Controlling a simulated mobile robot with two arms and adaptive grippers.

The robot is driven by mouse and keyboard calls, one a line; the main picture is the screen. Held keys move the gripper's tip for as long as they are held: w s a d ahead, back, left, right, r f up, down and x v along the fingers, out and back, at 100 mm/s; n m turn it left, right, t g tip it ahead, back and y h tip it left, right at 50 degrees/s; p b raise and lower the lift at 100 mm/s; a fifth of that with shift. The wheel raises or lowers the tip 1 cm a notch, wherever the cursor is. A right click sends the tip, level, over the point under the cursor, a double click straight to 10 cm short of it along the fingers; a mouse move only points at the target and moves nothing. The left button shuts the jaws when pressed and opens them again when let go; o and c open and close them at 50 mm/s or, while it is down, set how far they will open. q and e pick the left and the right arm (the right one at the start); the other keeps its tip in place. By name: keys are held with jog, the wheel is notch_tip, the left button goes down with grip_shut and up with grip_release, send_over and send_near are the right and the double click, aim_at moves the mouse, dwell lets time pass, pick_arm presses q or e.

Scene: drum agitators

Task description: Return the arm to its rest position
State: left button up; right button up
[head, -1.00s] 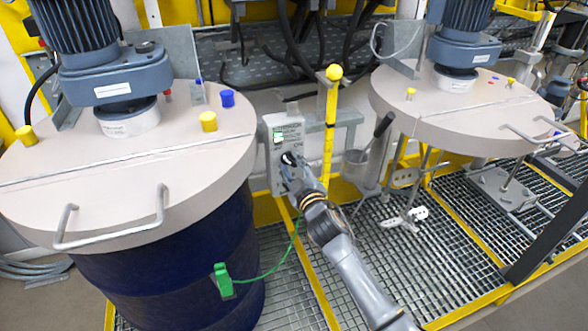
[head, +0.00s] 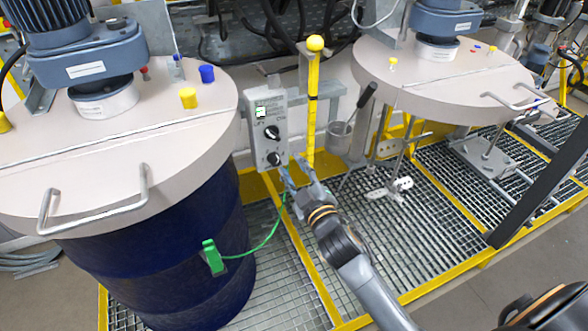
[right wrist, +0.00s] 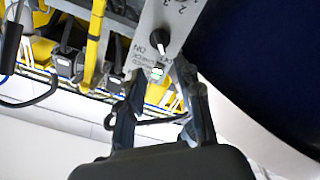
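My right gripper (head: 294,168) is just below and right of the grey control box (head: 258,110) in the head view. Its two fingers are apart with nothing between them, as the right wrist view also shows (right wrist: 160,75). The box carries a small lit display (head: 261,113), an upper black knob (head: 272,132) and a lower black knob (head: 274,158). One black knob (right wrist: 160,40) shows in the right wrist view, beyond the fingertips and apart from them. My left gripper is not in view.
A blue drum (head: 165,265) with a motor-topped lid (head: 190,125) stands left of my right arm. A green clamp and cable (head: 213,257) hang by it. A yellow post (head: 312,95) stands close right of the box. Another lid (head: 450,85) is at right, over grating.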

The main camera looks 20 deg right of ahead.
jog(key=s+f+m+g, duration=0.1)
jog(key=s+f+g, duration=0.25)
jog(key=f, duration=0.85)
jog(key=s+d+f+m+g, duration=0.15)
jog(key=s+f, duration=0.25)
jog(key=f, duration=0.7)
jog(key=s+f+g, duration=0.3)
jog(key=f, duration=0.9)
jog(key=s+f+m+g, duration=0.2)
jog(key=s+f+g, duration=0.2)
jog(key=s+f, duration=0.95)
jog(key=s+d+f+m+g, duration=0.1)
jog(key=s+f, duration=0.3)
jog(key=s, duration=0.8)
jog(key=s+d+f+g, duration=0.1)
jog(key=s+f+g, duration=0.3)
jog(key=s, duration=0.8)
jog(key=shift+s+f+m+h, duration=0.25)
jog(key=shift+f+m+h, duration=0.1)
jog(key=shift+f, duration=0.2)
